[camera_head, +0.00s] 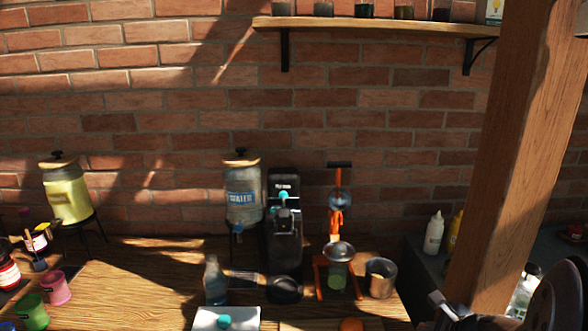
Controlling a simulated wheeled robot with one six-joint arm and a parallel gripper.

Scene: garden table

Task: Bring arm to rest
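A dark rounded shape (561,299) and a small grey and black piece (443,306) stand at the lower right, partly cut off by the frame. I cannot tell what they are.
The wooden table (140,277) carries a water dispenser (243,197), a black machine (285,235), an orange press (338,230), a metal cup (380,277) and a bottle (215,281). A wooden post (520,150) rises at right. A shelf (380,25) hangs above.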

